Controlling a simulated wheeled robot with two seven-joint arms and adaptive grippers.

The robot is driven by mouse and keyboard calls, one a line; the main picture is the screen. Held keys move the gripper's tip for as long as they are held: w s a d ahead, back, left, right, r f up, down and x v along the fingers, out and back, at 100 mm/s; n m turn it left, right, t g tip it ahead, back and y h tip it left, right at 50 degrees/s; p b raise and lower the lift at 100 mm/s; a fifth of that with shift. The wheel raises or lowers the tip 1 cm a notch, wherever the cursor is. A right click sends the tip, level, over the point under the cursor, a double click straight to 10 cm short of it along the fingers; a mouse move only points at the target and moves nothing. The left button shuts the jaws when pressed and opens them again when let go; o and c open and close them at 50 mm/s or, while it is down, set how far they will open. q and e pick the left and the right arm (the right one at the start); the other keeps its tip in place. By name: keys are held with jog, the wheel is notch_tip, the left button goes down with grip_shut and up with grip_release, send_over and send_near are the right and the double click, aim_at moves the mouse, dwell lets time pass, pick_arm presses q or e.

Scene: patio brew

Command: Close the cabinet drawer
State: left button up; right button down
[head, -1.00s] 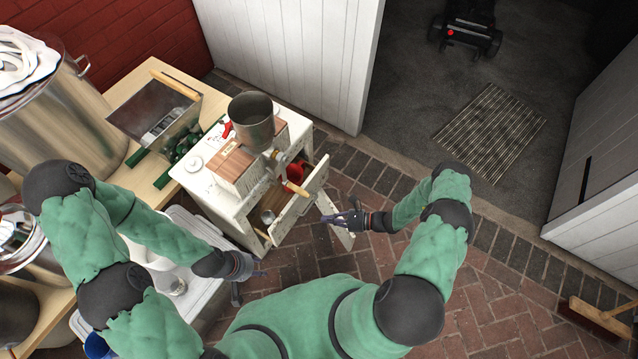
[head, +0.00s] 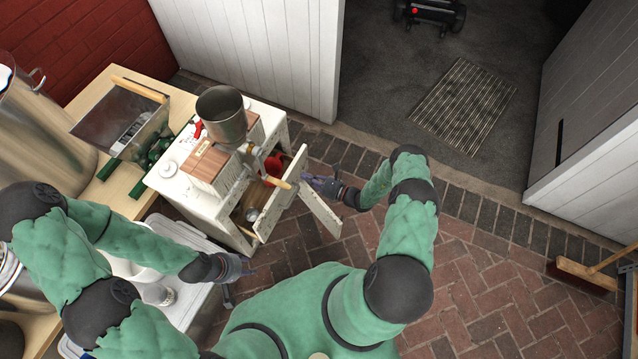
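The white, worn cabinet (head: 187,188) stands left of centre. Its drawer (head: 283,198) is pulled out, and a red item (head: 274,164) shows inside it. Below it, a cabinet door (head: 320,211) also stands open. My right gripper (head: 311,182) is just outside the far end of the drawer front, with its fingers pointing toward it; I cannot tell whether they touch. Its finger gap is unclear. My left gripper (head: 246,268) hangs low in front of the cabinet, apart from the drawer, and its opening is also unclear.
A grain mill with a metal hopper (head: 222,115) sits on the cabinet, its wooden crank handle (head: 277,183) reaching over the drawer. A wooden table (head: 122,187) with pots is at left. A broom (head: 582,275) lies at right. The brick floor between is clear.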

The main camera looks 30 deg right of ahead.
aim_at(291, 171)
pick_arm(q)
jog(key=shift+f+b, duration=0.45)
jog(key=shift+f, duration=0.15)
pick_arm(e)
jog(key=shift+x, duration=1.9)
